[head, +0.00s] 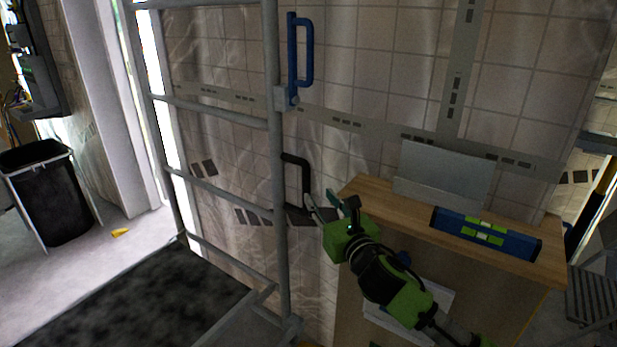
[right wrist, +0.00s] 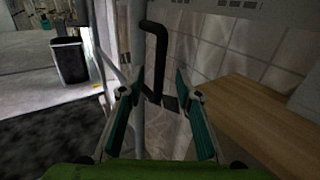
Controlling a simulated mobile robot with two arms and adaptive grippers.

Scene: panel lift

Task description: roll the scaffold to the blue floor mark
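The scaffold (head: 278,200) is a grey tubular frame with rungs at centre left in the head view; its near post also shows in the right wrist view (right wrist: 137,50). A blue handle (head: 309,55) is clamped high on that post. A black bent handle (head: 304,178) sits lower on the post and shows in the right wrist view (right wrist: 160,50). My right gripper (head: 320,201) is open beside the black handle's lower end. In the right wrist view the handle's lower part appears between the spread fingers (right wrist: 157,92), not gripped. My left gripper is not in view. No blue floor mark shows.
A wooden-topped bench (head: 380,203) stands at right, bearing a blue spirit level (head: 450,223) and a grey panel (head: 445,175). A black bin (head: 50,195) and a small yellow item (head: 121,232) are on the floor at left. A tiled wall (head: 390,60) stands behind.

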